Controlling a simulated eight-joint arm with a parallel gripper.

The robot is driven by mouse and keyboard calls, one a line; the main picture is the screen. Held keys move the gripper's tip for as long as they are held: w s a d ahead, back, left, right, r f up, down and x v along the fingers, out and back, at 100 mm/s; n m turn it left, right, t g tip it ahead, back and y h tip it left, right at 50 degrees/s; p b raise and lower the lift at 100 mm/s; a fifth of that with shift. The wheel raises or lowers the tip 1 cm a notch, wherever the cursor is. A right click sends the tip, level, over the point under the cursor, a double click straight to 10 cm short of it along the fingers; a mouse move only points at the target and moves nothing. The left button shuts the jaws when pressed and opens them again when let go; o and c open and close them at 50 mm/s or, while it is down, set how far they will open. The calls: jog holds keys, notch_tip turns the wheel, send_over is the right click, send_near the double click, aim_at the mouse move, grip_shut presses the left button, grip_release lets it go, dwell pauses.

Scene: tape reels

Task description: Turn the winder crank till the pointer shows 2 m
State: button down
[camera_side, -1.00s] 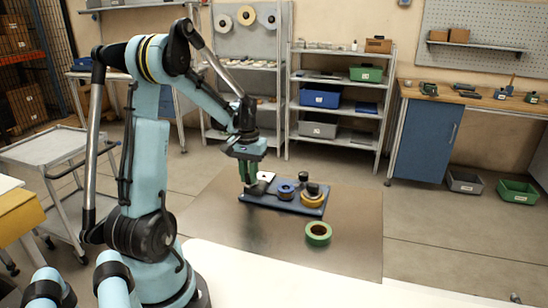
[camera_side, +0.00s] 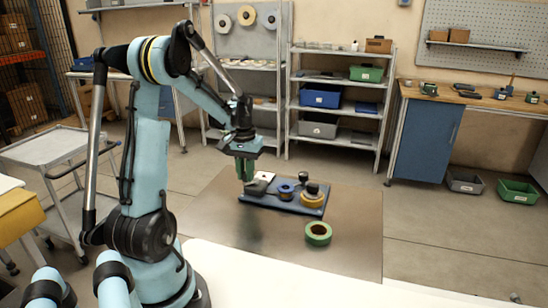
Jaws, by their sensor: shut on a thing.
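The winder is a dark blue base plate (camera_side: 273,205) on the metal table. A white dial (camera_side: 266,177) stands at its left end. A blue reel (camera_side: 286,191) sits in the middle and a yellow reel (camera_side: 312,198) with a black top on the right. My gripper (camera_side: 245,177) points down at the left end of the winder, its green fingers shut at the dial's left side. The crank is hidden by the fingers or too small to make out. The pointer's reading cannot be told from here.
A green tape reel (camera_side: 318,233) lies flat on the metal table (camera_side: 350,215), in front of the winder. The table around it is clear. Shelves with bins, a blue cabinet (camera_side: 424,140) and a cart (camera_side: 45,150) stand farther off.

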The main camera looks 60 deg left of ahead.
jog(key=shift+a, duration=0.75)
jog(key=shift+w+a, duration=0.1)
jog(key=shift+w+a, duration=0.25)
jog(key=shift+a, duration=0.15)
jog(key=c, duration=1.1)
grip_release()
jog(key=shift+w+d+r, duration=0.1)
notch_tip(320, 180, up, 7)
jog(key=shift+f, duration=0.1)
